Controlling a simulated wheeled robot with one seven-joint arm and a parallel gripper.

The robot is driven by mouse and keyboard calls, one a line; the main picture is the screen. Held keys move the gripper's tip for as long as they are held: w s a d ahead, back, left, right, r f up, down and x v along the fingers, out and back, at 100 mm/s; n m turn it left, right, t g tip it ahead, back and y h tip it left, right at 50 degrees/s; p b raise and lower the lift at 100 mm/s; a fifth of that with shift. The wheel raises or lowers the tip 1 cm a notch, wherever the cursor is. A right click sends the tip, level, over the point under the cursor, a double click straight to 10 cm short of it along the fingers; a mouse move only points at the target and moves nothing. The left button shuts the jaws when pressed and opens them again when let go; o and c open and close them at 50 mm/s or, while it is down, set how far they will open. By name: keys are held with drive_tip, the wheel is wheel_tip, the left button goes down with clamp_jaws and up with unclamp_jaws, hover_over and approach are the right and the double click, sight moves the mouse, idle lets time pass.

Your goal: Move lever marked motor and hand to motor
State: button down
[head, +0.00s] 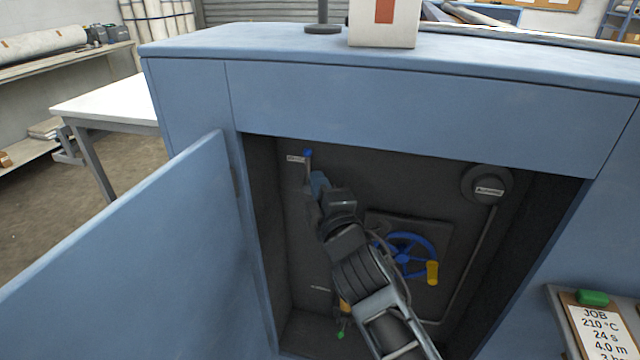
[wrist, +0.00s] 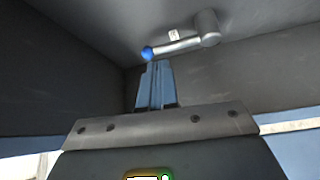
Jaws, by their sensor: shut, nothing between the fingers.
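A lever with a blue ball knob (head: 308,152) is on the back wall of the open cabinet, at the upper left. A small white label (head: 296,158) is beside it, too small to read. In the wrist view the lever's grey arm (wrist: 178,46) runs from a round pivot at the right to the blue knob (wrist: 148,53) at the left. My gripper (head: 318,180) is inside the cabinet, just below the knob. In the wrist view its blue fingers (wrist: 156,68) are together and empty, with their tips close to the knob. I cannot tell whether they touch it.
A blue handwheel (head: 408,236) with a yellow grip is right of my arm. A green knob (head: 341,335) is low in the cabinet near another label (head: 320,289). A round labelled fitting (head: 487,184) is upper right. The open blue door (head: 130,250) stands at the left.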

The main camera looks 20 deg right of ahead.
drive_tip(key=s+f+m+g+y, duration=0.1)
drive_tip(key=s+f+m, duration=0.3)
drive_tip(key=s, duration=1.1)
drive_tip(key=s+f+m+g, duration=0.1)
drive_tip(key=s+f+m, duration=0.3)
drive_tip(key=s, duration=1.1)
drive_tip(key=s+d+r+m+g, duration=0.1)
drive_tip(key=s+m, duration=0.3)
drive_tip(key=s, duration=0.6)
drive_tip(key=s+d+r+m+g, duration=0.1)
drive_tip(key=s+r+m, duration=0.1)
drive_tip(key=s, duration=0.8)
drive_tip(key=shift+s+d+r+m, duration=0.25)
drive_tip(key=shift+d+r+m, duration=0.1)
drive_tip(key=shift+m, duration=0.55)
